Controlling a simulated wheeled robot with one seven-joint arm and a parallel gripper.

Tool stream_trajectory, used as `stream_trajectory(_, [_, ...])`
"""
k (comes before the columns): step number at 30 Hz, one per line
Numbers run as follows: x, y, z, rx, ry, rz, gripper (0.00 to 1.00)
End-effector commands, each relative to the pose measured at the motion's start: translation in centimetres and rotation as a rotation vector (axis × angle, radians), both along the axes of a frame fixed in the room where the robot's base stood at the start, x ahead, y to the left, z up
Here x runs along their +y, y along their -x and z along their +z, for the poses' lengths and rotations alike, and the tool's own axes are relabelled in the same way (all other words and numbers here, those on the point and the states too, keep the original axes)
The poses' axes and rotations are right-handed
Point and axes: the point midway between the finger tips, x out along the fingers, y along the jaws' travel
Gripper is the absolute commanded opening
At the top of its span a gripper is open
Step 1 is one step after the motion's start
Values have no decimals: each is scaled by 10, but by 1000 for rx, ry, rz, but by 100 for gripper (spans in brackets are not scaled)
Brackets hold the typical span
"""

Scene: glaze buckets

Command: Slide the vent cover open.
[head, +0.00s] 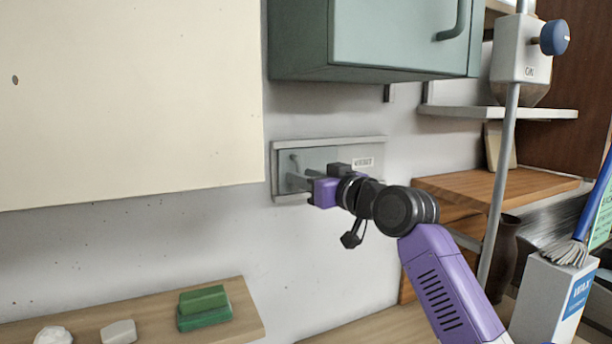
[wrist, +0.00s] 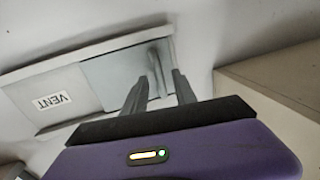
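The vent cover (head: 318,157) is a smooth grey panel in a pale wall-mounted frame (head: 330,143), with a VENT label (head: 362,162) to its right. It fills the left part of the frame in the head view. A small upright handle (head: 294,160) stands near its left end. In the wrist view the cover (wrist: 110,75) and handle (wrist: 157,68) show tilted. My gripper (head: 298,181) is at the handle. In the wrist view my gripper (wrist: 160,76) has its two fingers apart, with the handle between or just beyond their tips. I cannot tell whether they touch it.
A green cabinet (head: 390,35) hangs above the vent. A cream panel (head: 125,100) is at upper left. A shelf (head: 150,315) with green blocks (head: 203,307) is below left. A metal stand (head: 500,170) and a WAX box (head: 550,300) are at right.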

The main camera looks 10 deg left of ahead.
Motion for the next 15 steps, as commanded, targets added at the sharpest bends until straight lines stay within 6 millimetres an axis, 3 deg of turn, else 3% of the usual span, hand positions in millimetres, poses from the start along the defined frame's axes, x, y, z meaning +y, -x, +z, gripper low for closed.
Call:
stream_trajectory(5, [0, 0, 0, 0, 0, 0, 33])
stream_trajectory(10, [0, 0, 0, 0, 0, 0, 2])
stream_trajectory(15, [0, 0, 0, 0, 0, 0, 0])
